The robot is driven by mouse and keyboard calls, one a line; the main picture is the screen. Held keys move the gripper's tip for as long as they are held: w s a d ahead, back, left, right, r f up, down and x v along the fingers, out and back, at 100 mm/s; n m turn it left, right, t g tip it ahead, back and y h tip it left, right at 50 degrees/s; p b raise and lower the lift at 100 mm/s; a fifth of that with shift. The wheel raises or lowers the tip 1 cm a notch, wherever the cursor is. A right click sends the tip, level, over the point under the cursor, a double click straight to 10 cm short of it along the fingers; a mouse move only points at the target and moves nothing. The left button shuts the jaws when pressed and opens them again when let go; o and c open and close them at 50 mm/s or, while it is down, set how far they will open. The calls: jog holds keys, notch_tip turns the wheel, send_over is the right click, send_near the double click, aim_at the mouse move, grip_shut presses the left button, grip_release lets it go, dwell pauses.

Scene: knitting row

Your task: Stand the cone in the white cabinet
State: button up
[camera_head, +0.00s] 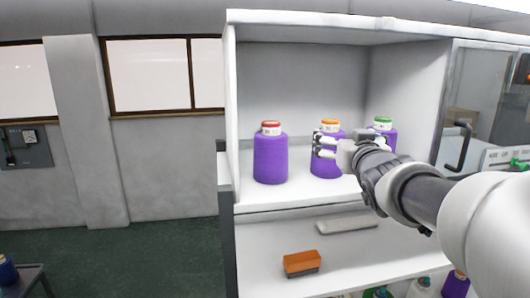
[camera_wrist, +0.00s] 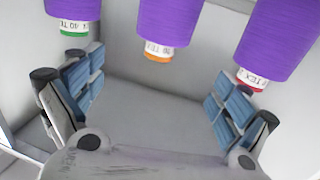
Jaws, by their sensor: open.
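Three purple cones stand upright on the upper shelf of the white cabinet (camera_head: 300,75): a red-topped cone (camera_head: 270,158) at left, an orange-topped cone (camera_head: 327,165) in the middle and a green-topped cone (camera_head: 385,132) at right, partly hidden by my arm. My gripper (camera_head: 325,145) is open in front of the middle cone. In the wrist view, which shows the cones upside down, my gripper (camera_wrist: 153,88) has its blue-padded fingers wide apart with nothing between them. The orange-topped cone (camera_wrist: 165,25) lies beyond the gap, between the green-topped (camera_wrist: 74,10) and red-topped (camera_wrist: 275,45) cones.
An orange-and-dark brush-like block (camera_head: 301,263) and a light grey flat piece (camera_head: 347,224) lie on the lower shelf. More bottles or cones (camera_head: 420,287) show below it. A glass-fronted unit (camera_head: 475,105) adjoins at right. A dark stand (camera_head: 30,282) is at lower left.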

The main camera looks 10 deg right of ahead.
jog(key=s+a+f+g+y, duration=0.1)
jog(key=s+a+f+g, duration=0.3)
jog(key=s+f, duration=0.4)
jog(key=s+a+f+n+g+y, duration=0.1)
jog(key=s+a+f+g, duration=0.3)
jog(key=s+f, duration=0.5)
jog(key=s+a+f+n+g+y, duration=0.1)
jog(key=s+a+f+g, duration=0.4)
jog(key=s, duration=1.2)
notch_tip(320, 180, down, 4)
jog(key=shift+s+a+f, duration=0.15)
jog(key=shift+s+a, duration=0.25)
jog(key=shift+a, duration=0.3)
jog(key=shift+f, duration=0.1)
notch_tip(320, 180, down, 26)
jog(key=b, duration=2.5)
jog(key=shift+r+b, duration=0.25)
jog(key=shift+b, duration=0.1)
jog(key=shift+c, duration=0.4)
